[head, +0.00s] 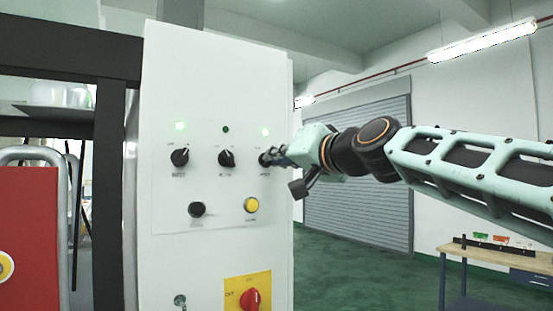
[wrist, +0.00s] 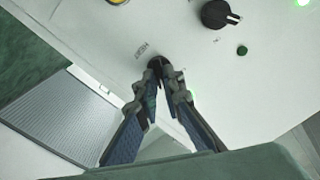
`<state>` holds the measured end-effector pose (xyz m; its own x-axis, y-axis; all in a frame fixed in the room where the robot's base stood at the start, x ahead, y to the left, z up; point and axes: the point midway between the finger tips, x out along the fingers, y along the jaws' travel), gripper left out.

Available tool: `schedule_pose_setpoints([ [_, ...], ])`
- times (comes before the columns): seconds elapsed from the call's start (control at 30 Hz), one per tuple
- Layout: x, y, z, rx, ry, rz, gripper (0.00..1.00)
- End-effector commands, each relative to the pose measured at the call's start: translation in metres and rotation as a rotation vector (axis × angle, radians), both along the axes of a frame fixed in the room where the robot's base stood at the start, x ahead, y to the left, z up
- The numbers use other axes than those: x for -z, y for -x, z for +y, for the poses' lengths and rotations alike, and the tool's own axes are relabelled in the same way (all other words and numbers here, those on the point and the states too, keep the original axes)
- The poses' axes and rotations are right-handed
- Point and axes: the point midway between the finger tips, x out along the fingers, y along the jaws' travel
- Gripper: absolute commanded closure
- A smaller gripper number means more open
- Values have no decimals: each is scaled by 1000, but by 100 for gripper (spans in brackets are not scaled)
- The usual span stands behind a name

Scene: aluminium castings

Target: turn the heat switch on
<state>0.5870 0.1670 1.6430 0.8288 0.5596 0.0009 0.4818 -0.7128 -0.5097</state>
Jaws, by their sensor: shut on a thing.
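The white control cabinet has a row of three black rotary switches. My gripper (head: 275,157) reaches in from the right to the right-hand switch (head: 263,160). In the wrist view my gripper's fingertips (wrist: 167,70) are closed around that black knob (wrist: 155,61), whose pointer is mostly hidden.
The left switch (head: 179,157) has a lit lamp (head: 181,126); the middle switch (head: 226,158) has a dark one (head: 225,129). Below are a black button (head: 197,209), a yellow button (head: 251,205) and a red main switch (head: 250,299). A workbench (head: 500,262) stands right.

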Motion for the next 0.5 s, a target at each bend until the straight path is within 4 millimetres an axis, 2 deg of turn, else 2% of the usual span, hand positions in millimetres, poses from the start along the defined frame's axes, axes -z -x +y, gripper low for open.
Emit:
schedule_pose_setpoints([
  [0.37, 2, 0, 1, -3, -2, 6, 100],
  [0.4, 2, 0, 1, -3, -2, 6, 90],
  [0.5, 2, 0, 1, -2, -1, 5, 79],
])
